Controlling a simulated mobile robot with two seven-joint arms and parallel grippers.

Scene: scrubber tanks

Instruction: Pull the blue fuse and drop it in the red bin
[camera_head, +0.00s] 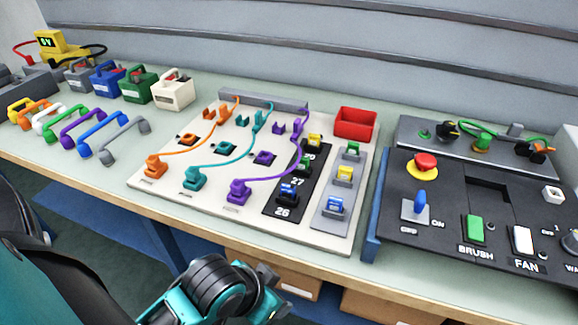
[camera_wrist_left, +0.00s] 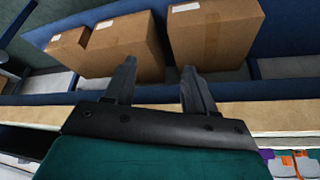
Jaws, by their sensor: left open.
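A blue fuse (camera_head: 287,192) sits in the black panel (camera_head: 272,207) beside the number 26. Another blue piece (camera_head: 335,206) sits on the grey strip (camera_head: 329,223) just right of that panel. The small red bin (camera_head: 355,122) stands at the back right of the white board, and its inside looks empty. My left gripper (camera_head: 268,280) is low in front of the table edge, well apart from the fuses. In the left wrist view its two fingers (camera_wrist_left: 159,72) are spread with nothing between them. My right gripper is in neither view.
Orange, teal and purple cables cross the white board (camera_head: 150,181) left of the fuses. A dark control panel (camera_head: 450,255) with a red button stands to the right. Coloured handles and boxes stand at left. Cardboard boxes (camera_wrist_left: 215,35) lie below the table edge.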

